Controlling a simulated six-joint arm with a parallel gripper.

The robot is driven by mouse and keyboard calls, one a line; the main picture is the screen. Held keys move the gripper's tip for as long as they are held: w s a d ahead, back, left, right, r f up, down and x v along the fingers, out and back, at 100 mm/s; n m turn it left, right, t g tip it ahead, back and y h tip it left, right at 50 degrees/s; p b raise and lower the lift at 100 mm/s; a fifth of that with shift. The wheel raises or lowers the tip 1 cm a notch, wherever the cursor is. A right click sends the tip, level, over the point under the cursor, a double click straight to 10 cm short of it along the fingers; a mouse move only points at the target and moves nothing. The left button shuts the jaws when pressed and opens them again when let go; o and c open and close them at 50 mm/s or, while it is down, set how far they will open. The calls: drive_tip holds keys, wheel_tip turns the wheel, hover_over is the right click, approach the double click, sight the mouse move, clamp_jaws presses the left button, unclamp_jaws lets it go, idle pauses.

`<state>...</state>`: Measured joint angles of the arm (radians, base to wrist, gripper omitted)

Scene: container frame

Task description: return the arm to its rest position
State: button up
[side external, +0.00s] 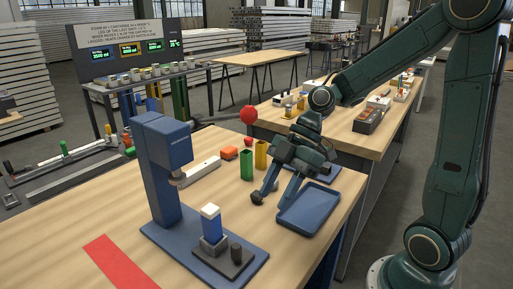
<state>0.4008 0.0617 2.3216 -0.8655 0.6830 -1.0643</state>
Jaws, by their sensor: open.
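My gripper (273,197) hangs from my dark green arm over the front wooden table, pointing down. Its two dark fingers are spread apart, and I see nothing between them. It is just left of a blue tray (309,211), which looks empty. A second blue tray lies behind the gripper and is partly hidden by it. Whether the fingertips touch the table is hard to tell.
A blue press-like machine (160,170) stands left on the table, with a blue and white piece (211,222) on its base. A red strip (118,262) lies front left. A second table with items is behind.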

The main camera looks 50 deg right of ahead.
drive_tip(key=s+d+r+m+t+h, duration=0.4)
drive_tip(key=s+r+m+h, duration=0.3)
drive_tip(key=s+m, duration=0.4)
drive_tip(key=d+m, duration=0.1)
drive_tip(key=m, duration=0.2)
drive_tip(key=shift+s+d, duration=0.2)
drive_tip(key=shift+s, duration=0.1)
drive_tip(key=shift+r, duration=0.1)
